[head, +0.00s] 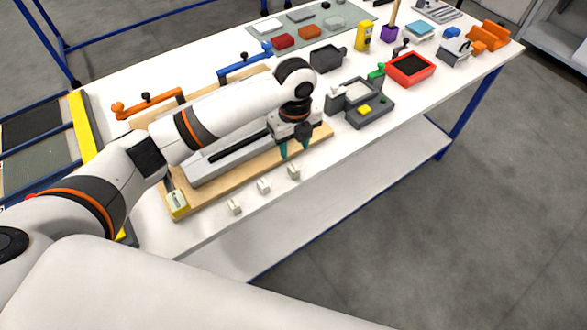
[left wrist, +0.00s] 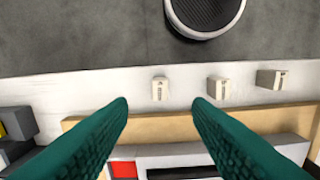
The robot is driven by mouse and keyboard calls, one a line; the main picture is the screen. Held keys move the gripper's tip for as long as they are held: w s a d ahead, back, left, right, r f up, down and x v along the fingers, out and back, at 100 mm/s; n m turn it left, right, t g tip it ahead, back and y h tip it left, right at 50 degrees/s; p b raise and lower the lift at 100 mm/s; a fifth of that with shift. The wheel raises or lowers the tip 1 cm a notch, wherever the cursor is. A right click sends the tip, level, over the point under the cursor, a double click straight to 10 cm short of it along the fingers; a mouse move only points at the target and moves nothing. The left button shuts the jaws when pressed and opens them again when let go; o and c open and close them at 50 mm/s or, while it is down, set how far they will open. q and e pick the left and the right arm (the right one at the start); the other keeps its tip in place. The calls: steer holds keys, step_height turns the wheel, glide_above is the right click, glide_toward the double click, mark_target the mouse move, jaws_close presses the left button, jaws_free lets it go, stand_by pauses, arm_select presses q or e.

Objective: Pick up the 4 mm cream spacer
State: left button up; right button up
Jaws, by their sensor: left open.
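Three small cream spacers stand in a row on the white table near its front edge: a left one (head: 234,206), a middle one (head: 263,186) and a right one (head: 293,172). The left wrist view also shows three spacers (left wrist: 160,88) (left wrist: 218,88) (left wrist: 271,79), with dark marks on their faces too small to read, so I cannot tell which is 4 mm. My left gripper (head: 295,149) is open and empty above the wooden board, just behind the right spacer. In the wrist view that spacer appears between the teal fingertips, beyond them. My right gripper is out of view.
The wooden board (head: 217,200) with a grey fixture lies behind the spacers. A dark grey device (head: 372,112) with a yellow button and a red tray (head: 410,69) stand to the right. The table strip around the spacers is clear.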

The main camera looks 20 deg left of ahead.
mark_target(295, 169)
arm_select(q)
step_height(295, 169, down, 4)
steer(key=shift+r+p, duration=0.25)
steer(key=shift+p, duration=0.05)
steer(key=shift+f+p, duration=0.3)
steer(key=shift+f, duration=0.3)
step_height(295, 169, down, 4)
steer(key=shift+f+p, duration=0.2)
steer(key=shift+p, duration=0.4)
steer(key=shift+c, duration=0.5)
jaws_close()
